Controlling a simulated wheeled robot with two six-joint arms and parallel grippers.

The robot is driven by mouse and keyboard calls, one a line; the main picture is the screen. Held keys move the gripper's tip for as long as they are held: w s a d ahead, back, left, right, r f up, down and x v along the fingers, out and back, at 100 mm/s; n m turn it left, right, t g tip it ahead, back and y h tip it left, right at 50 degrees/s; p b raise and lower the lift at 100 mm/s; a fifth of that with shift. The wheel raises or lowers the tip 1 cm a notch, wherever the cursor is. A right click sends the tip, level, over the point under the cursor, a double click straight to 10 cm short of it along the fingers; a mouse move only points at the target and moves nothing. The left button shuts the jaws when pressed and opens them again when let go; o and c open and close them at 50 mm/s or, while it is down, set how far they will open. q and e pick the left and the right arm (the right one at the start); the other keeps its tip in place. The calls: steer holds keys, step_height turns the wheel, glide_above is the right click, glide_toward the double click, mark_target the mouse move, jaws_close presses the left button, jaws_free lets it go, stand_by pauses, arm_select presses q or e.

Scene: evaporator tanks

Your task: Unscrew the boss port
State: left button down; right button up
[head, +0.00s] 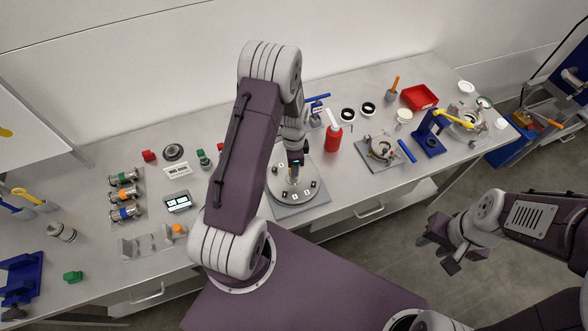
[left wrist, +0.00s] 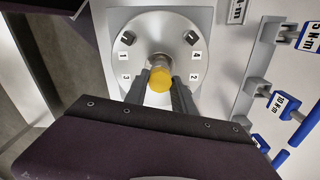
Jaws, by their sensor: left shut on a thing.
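A round light-grey flange plate (left wrist: 124,88) with number labels and bolts around it shows in the left wrist view. A short metal cylindrical fitting with a yellow top (left wrist: 160,80) stands at its centre; I take it for the boss port. My left gripper (left wrist: 161,87) is shut on this fitting, one dark finger on each side. In the head view the plate (head: 310,202) sits on a square grey base, and my left gripper (head: 294,165) points down onto its middle; the arm hides part of it. My right gripper (head: 447,252) hangs off the bench, apparently open and empty.
Torque tools with blue handles and N·m labels (left wrist: 296,107) stand close to the right in the left wrist view. A red bottle (head: 333,138), a fixture (head: 380,155) and a red tray (head: 419,97) stand to the right. Several banded cylinders (head: 124,195) lie left.

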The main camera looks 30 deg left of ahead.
arm_select(q)
steer(key=n, duration=0.5)
steer(key=shift+n, duration=1.2)
steer(key=n, duration=0.2)
steer(key=shift+n, duration=0.4)
steer(key=shift+n, duration=0.5)
steer(key=n, duration=0.4)
